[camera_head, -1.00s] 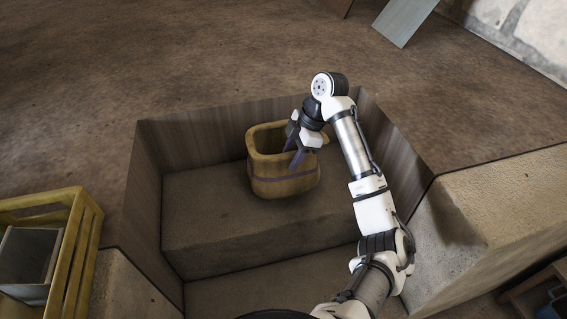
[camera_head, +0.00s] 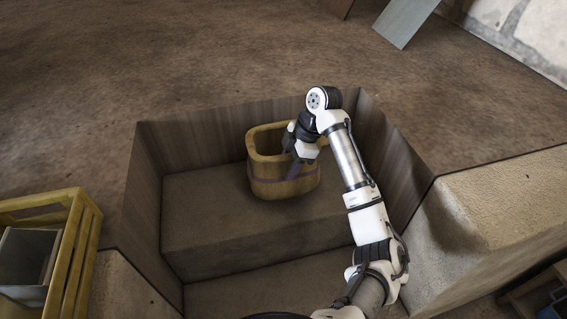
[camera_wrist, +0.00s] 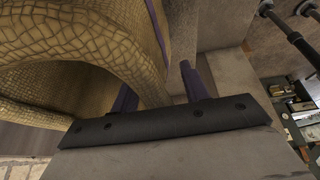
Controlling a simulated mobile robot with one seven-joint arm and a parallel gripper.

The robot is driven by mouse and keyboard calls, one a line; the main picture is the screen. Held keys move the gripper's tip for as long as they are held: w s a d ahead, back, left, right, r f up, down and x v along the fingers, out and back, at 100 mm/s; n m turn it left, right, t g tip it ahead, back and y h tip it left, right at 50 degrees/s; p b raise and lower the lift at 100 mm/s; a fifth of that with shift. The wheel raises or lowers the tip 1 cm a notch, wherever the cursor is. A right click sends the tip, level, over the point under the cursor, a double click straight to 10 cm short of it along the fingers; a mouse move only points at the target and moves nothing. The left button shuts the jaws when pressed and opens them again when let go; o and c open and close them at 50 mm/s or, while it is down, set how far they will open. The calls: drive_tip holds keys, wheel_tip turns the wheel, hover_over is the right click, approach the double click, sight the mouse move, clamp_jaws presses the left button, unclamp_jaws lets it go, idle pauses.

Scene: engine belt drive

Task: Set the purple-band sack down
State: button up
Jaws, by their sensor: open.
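The purple-band sack (camera_head: 270,188) is a tan woven open-topped sack with a purple stripe. It stands upright on the upper step inside the recess, in the head view. In the wrist view its woven rim (camera_wrist: 150,62) fills the upper left. My gripper (camera_head: 291,158) is at the sack's right front rim. Its two dark purple fingers are apart, and part of the rim shows between them in the wrist view (camera_wrist: 158,88). Whether either finger touches the sack I cannot tell. The sack's right rim is partly hidden by my gripper.
The step (camera_head: 205,215) has bare room left of the sack. Wooden walls (camera_head: 200,135) close the recess behind and at the sides. A yellow crate (camera_head: 75,235) stands at the left, and a stone block (camera_head: 500,215) at the right.

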clamp_jaws()
drive_tip(key=shift+r, duration=0.1)
idle(0.5)
